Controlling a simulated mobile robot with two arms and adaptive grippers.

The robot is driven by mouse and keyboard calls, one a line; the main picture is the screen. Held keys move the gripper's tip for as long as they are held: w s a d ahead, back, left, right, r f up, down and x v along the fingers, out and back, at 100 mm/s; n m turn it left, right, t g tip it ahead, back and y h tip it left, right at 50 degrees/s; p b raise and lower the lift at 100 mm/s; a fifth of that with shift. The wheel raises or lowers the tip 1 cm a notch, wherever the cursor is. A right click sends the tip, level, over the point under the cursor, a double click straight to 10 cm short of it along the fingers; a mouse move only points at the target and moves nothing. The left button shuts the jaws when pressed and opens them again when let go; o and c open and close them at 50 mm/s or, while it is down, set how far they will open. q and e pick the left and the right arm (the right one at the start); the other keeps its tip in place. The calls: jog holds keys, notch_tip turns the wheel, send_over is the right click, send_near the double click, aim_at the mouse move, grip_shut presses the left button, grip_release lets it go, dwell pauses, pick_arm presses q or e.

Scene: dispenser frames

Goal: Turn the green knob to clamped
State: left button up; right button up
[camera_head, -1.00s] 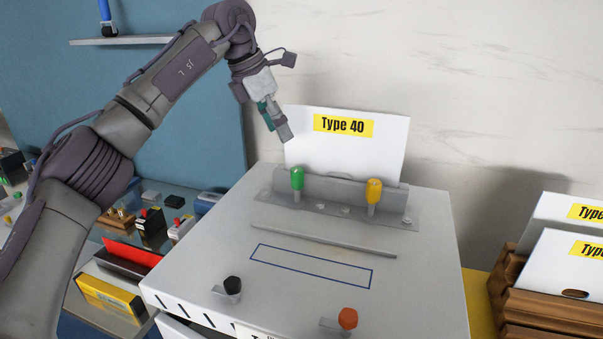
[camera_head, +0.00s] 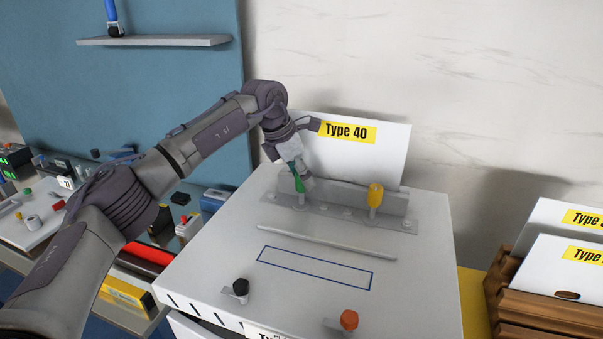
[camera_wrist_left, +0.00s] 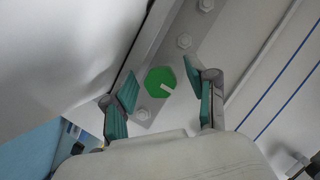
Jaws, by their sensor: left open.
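The green knob (camera_wrist_left: 160,81) stands on the metal strip at the back of the white box; a white mark shows on its top in the left wrist view. In the head view the green knob (camera_head: 299,184) is partly hidden by my left gripper (camera_head: 297,180). In the left wrist view my left gripper (camera_wrist_left: 157,98) is open, with one teal-padded finger on each side of the knob. I cannot tell whether the fingers touch it. No clamped marking can be read. My right gripper is not in view.
A yellow knob (camera_head: 375,195) stands right of the green one. A Type 40 plate (camera_head: 365,158) stands behind them. A black knob (camera_head: 240,287) and an orange knob (camera_head: 348,320) are at the box's front. A wooden rack (camera_head: 520,305) with plates is at the right.

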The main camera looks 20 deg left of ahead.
pick_arm(q)
grip_shut()
